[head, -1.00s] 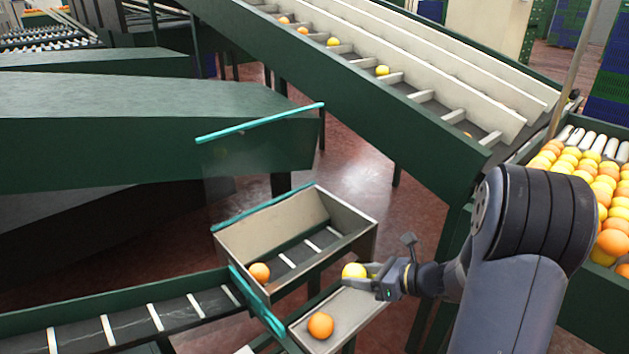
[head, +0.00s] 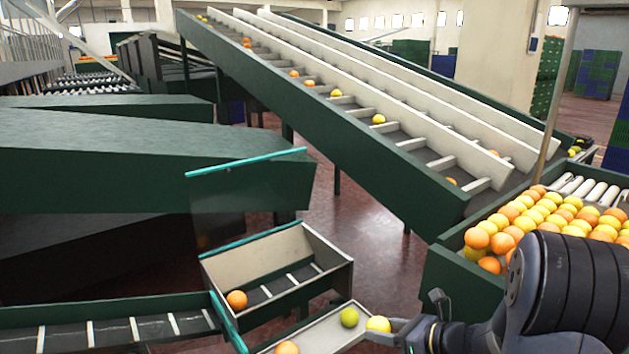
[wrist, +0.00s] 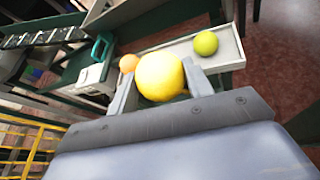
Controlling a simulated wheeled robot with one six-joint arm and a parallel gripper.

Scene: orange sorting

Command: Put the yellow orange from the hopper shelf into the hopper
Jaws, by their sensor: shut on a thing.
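The yellow orange (head: 378,323) is held between the fingers of my gripper (head: 388,329), at the right side of the hopper shelf (head: 325,331). In the wrist view the yellow orange (wrist: 160,77) fills the space between the two fingers. The shelf is a pale shallow tray, cut off by the bottom edge of the head view. A yellow-green fruit (head: 349,317) and an orange one (head: 287,348) lie on it. The hopper (head: 328,257) is the open pale box behind and left of the shelf, with an orange fruit (head: 237,299) inside at its left end.
A turquoise-edged clear panel (head: 246,161) stands behind the hopper. A dark slatted conveyor (head: 130,330) runs off to the left. A long inclined conveyor (head: 340,142) carrying fruit passes behind. A full fruit bin (head: 470,280) stands at right, near my arm.

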